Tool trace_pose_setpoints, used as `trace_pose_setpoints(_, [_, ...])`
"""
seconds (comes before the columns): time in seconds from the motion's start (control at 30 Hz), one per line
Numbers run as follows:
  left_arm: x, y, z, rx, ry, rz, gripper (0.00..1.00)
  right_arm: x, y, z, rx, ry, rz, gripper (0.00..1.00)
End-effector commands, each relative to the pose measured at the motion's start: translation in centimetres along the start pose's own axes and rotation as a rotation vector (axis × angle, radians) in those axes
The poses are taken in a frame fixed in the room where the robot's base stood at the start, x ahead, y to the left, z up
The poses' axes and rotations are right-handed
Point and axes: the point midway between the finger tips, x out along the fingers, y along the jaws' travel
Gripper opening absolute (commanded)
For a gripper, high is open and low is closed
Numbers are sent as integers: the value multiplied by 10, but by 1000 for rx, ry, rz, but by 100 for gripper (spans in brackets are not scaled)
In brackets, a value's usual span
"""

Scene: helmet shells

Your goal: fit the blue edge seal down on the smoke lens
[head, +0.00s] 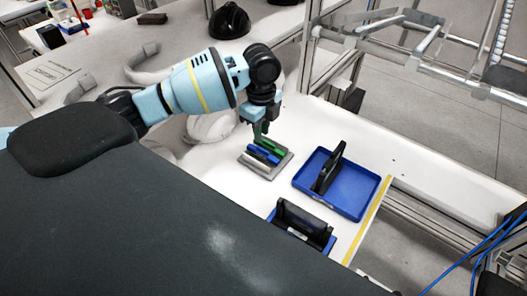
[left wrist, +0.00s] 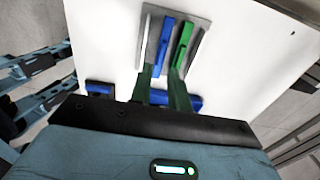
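The blue edge seal (head: 262,154) lies as a slim bar on a grey plate (head: 262,170), beside a green bar (head: 268,145). In the left wrist view, the blue seal (left wrist: 162,42) lies left of the green bar (left wrist: 183,46), with a pale strip further left. My left gripper (head: 260,133) is just above the plate. Its dark green fingers (left wrist: 164,72) are apart, near the blue seal's near end; contact cannot be told. A dark upright piece (head: 328,172) stands in a blue tray, and another dark panel (head: 305,216) stands nearer; which is the smoke lens is unclear. My right gripper is not seen.
The blue tray (head: 365,204) is on the white table (head: 410,180), right of the plate. A yellow strip (head: 366,222) runs along its right side. A metal frame (head: 345,45) rises behind the table. A black helmet (head: 229,21) sits on the far bench.

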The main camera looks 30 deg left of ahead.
Motion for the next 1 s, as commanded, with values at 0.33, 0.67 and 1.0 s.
trace_pose_setpoints(0.33, [21,0,-1,0,0,2,18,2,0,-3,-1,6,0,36])
trace_pose_setpoints(0.67, [62,0,-1,-1,0,2,18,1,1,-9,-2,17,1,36])
trace_pose_setpoints(1.0, [66,-1,-2,0,0,-2,14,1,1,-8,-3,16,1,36])
